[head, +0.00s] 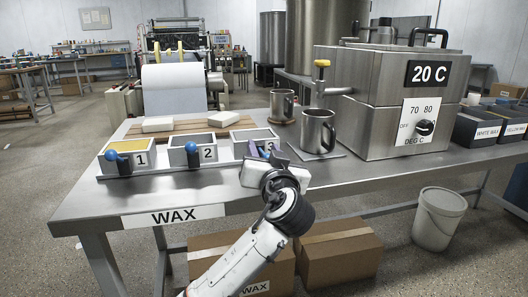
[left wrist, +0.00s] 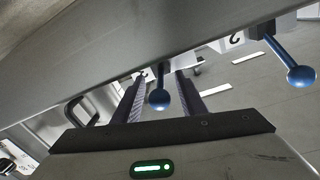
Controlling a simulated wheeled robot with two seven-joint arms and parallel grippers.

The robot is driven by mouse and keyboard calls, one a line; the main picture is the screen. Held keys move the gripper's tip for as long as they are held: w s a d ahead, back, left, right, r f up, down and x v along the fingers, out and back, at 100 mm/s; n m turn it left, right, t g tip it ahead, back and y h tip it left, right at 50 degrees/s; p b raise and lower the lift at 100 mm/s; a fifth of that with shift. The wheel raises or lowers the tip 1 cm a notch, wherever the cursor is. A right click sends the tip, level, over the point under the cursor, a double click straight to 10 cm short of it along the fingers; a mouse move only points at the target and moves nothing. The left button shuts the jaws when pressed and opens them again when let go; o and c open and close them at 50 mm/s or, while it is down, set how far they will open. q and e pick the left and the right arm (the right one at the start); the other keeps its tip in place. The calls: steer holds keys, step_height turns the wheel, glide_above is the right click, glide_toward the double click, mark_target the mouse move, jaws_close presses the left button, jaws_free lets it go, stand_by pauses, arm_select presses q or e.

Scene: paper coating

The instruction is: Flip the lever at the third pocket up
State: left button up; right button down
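The third pocket (head: 254,134), with its label 3 partly covered, is the rightmost of three white-walled pockets on the table. In the left wrist view, the third lever's blue ball (left wrist: 158,99) shows between the two fingers of my left gripper (left wrist: 160,95). The fingers are apart, with visible gaps to the ball. The second lever (left wrist: 299,75) is at the right of that view. My right gripper is not in view.
Pocket 1 (head: 124,146) holds yellow material; pocket 2 (head: 201,138) is beside it. Both have blue-balled levers. Metal mugs (head: 317,131) and a steel heater (head: 385,105) reading 20 C stand to the right. White blocks lie on a board (head: 160,131) behind. The front table strip is clear.

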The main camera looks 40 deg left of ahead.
arm_select(q)
jaws_close()
steer(key=r+p, duration=0.1)
steer(key=p, duration=0.2)
steer(key=shift+g+h, duration=0.4)
steer(key=shift+r+p, duration=0.15)
steer(key=shift+p, duration=0.85)
steer(key=shift+w+r+g+h+p, duration=0.15)
steer(key=shift+g+h+p, duration=0.25)
steer(key=shift+p, duration=0.45)
steer(key=g+h+p, duration=0.1)
steer(key=p, duration=0.7)
steer(key=shift+w+a+r+g+h, duration=0.1)
steer(key=shift+a+r+g+h, duration=0.2)
steer(key=shift+r+g+h, duration=0.1)
steer(key=shift+w+f+g+h+p, duration=0.15)
steer(key=shift+g+h+p, duration=0.25)
steer(key=shift+p, duration=0.6)
steer(key=shift+a+f, duration=0.1)
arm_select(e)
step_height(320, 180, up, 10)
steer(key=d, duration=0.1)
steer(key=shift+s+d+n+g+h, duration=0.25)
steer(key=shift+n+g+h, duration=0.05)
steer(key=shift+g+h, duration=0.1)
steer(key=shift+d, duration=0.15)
